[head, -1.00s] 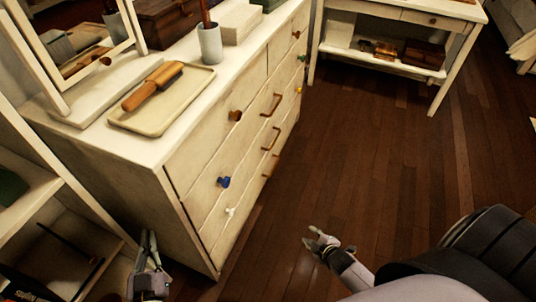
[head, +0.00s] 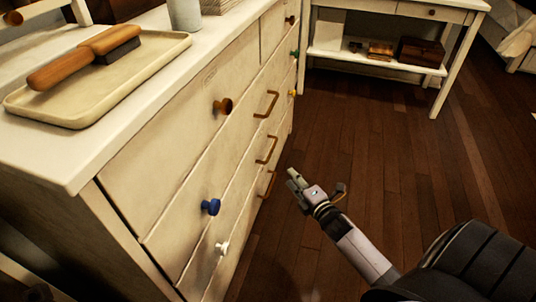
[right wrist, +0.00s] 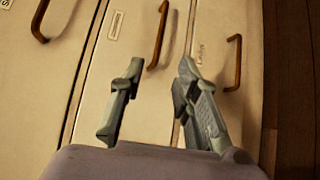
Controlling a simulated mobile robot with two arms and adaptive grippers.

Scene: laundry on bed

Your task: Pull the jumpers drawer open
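The cream dresser (head: 130,155) stands at the left with its drawers shut. Three brown bar handles run down its front: upper (head: 266,104), middle (head: 266,149) and lowest (head: 267,184). My right gripper (head: 293,179) is in front of the lower drawers, apart from the handles. In the right wrist view its fingers (right wrist: 157,85) are spread and empty, below the middle handle (right wrist: 160,35) in the picture. The lowest handle (right wrist: 234,62) is right of them, the upper handle (right wrist: 40,20) at top left. Small drawer labels are too blurred to read. My left gripper is not in view.
Coloured knobs stick out from the front, including a blue knob (head: 211,207) and a white knob (head: 222,248). A tray (head: 60,115) with a wooden brush (head: 85,58) lies on top. A white table (head: 448,90) stands behind. The wooden floor (head: 370,150) before the dresser is clear.

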